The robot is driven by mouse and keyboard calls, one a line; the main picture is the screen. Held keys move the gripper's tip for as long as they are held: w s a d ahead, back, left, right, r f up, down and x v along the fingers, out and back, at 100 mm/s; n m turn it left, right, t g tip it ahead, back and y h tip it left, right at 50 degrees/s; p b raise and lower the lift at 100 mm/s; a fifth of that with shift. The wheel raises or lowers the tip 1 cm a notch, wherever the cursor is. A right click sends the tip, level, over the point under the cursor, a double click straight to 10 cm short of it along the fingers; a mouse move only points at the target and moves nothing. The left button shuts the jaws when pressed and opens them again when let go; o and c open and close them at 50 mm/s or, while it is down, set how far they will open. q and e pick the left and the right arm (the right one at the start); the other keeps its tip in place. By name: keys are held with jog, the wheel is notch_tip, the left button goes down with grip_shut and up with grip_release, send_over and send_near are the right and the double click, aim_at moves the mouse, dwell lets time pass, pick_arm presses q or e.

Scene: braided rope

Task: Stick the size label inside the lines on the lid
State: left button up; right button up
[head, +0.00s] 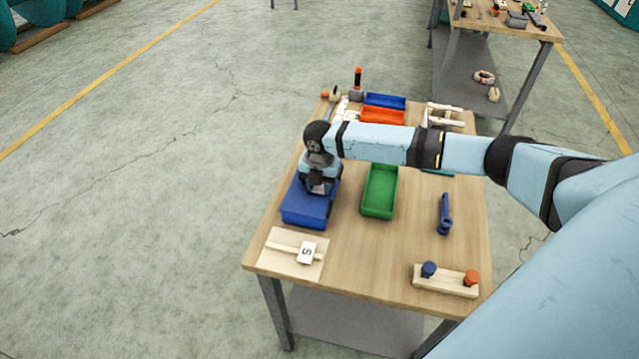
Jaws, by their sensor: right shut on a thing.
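A blue box with a flat blue lid (305,211) sits at the left side of the wooden table. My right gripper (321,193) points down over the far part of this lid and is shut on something. What it grips is hidden by the wrist and fingers, and I cannot tell whether it touches the lid. The lines on the lid cannot be made out. A white card marked "S" (307,252) lies on a pale wooden board (284,262) at the table's near left corner. My left gripper is not in view.
A green tray (380,190) stands right of the blue box. A blue tool (444,214) and a wooden block with blue and orange knobs (446,281) lie further right. Blue (385,101) and orange (383,115) trays stand at the back. Bare table lies in the front middle.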

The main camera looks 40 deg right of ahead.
dwell(0.4)
jog(key=o, duration=0.6)
jog(key=shift+o, duration=1.4)
jog(key=shift+s, duration=0.1)
jog(key=shift+r, duration=0.1)
